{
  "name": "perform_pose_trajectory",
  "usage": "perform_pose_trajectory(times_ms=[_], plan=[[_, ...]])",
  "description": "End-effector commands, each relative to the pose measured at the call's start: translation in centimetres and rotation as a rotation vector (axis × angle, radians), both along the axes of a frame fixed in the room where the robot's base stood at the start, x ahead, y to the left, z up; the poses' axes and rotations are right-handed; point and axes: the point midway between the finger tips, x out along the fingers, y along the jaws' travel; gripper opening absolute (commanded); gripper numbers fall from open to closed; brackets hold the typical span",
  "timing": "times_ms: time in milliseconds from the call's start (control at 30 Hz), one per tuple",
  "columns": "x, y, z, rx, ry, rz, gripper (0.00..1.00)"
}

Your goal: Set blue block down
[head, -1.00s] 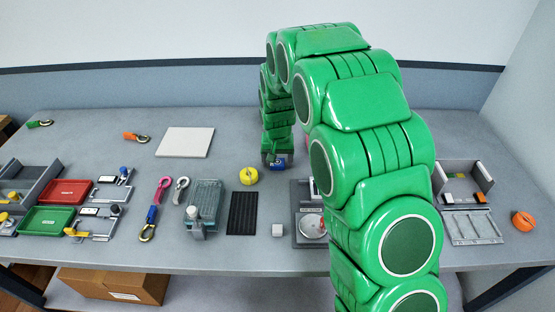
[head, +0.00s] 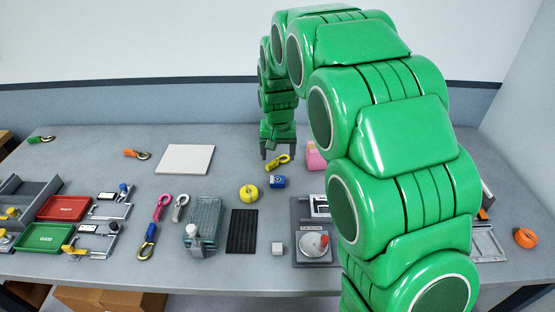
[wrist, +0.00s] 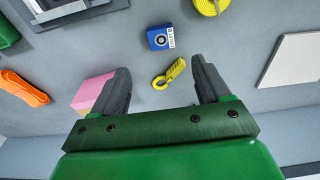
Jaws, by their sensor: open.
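The blue block (head: 278,181), with a white label and a round mark on its face, rests on the table in the head view, right of a yellow strap roll. It also shows in the wrist view (wrist: 160,38), beyond the fingertips. My gripper (head: 278,150) is open and empty, raised above the table behind the block. In the wrist view its two dark fingers (wrist: 163,82) stand wide apart. A yellow hook piece (wrist: 170,72) lies on the table between the block and the fingers and touches neither finger in the picture.
A pink block (head: 315,157) lies right of my gripper, partly hidden by my arm. The yellow roll (head: 249,193) is left of the blue block. A white panel (head: 186,159), a black mat (head: 242,231) and a scale-like device (head: 313,243) lie around. Bare table lies between panel and hook.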

Motion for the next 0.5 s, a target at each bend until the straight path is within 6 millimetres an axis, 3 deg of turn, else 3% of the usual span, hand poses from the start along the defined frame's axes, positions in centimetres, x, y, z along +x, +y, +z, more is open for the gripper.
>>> perform_pose_trajectory(times_ms=[167, 500], plan=[[-2.2, -1.7, 1.9, -0.004, 0.010, -0.007, 0.76], [-10.3, -6.6, 5.8, -0.017, 0.067, -0.016, 0.76]])
